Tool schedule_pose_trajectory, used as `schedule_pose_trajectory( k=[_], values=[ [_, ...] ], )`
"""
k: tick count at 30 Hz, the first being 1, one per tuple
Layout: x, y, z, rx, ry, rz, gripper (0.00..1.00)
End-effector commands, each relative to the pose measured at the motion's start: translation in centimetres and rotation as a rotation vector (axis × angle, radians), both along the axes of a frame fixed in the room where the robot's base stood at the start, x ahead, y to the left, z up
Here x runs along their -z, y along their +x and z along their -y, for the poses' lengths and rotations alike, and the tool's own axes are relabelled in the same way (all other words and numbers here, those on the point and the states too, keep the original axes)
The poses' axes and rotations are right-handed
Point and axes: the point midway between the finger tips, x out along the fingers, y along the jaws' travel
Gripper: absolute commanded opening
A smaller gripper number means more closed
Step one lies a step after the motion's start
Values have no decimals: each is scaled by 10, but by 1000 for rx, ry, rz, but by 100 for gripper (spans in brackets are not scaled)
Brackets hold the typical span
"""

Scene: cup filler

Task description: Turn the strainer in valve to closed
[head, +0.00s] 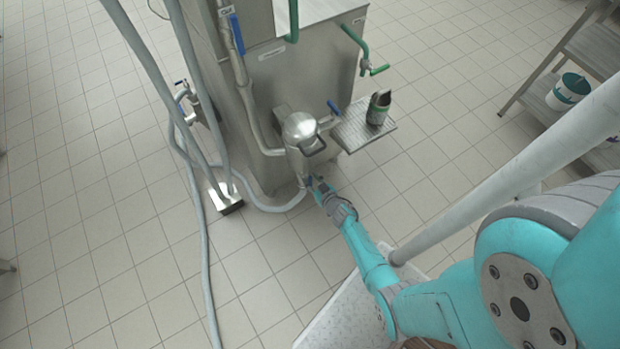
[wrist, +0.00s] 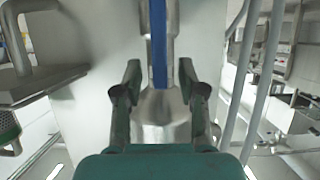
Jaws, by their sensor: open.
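The strainer (head: 301,131) is a rounded steel vessel with a dark handle, at the front corner of the steel machine. The strainer in valve shows in the wrist view as a long blue lever (wrist: 159,45) lying along a steel pipe (wrist: 172,35). My gripper (wrist: 160,80) is open, with one dark finger on each side of the lever's near end, apart from it. In the head view my gripper (head: 312,184) is low, just below the strainer, and hides most of the valve there.
A grated steel tray (head: 350,135) with a dark container (head: 378,108) juts out right of the strainer. Grey hoses (head: 207,270) run down the left to the floor. A shelf rack (head: 545,90) with a white bucket (head: 568,92) stands at the right. The tiled floor between is clear.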

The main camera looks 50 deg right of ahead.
Motion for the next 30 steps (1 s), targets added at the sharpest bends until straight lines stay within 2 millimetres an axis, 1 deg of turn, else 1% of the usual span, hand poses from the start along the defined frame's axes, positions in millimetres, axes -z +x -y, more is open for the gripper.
schedule_pose_trajectory(
  k=[1, 5, 15, 17, 18, 20, 30],
  values=[
    [2, 4, 1, -1, 0, 0, 41],
    [4, 10, 3, 0, 0, 0, 41],
    [5, 11, 3, 0, 0, 0, 41],
    [5, 11, 3, 0, 0, 0, 26],
    [5, 11, 3, 0, 0, 0, 16],
    [5, 11, 3, 0, 0, 0, 1],
    [5, 11, 3, 0, -4, -1, 0]
  ],
)
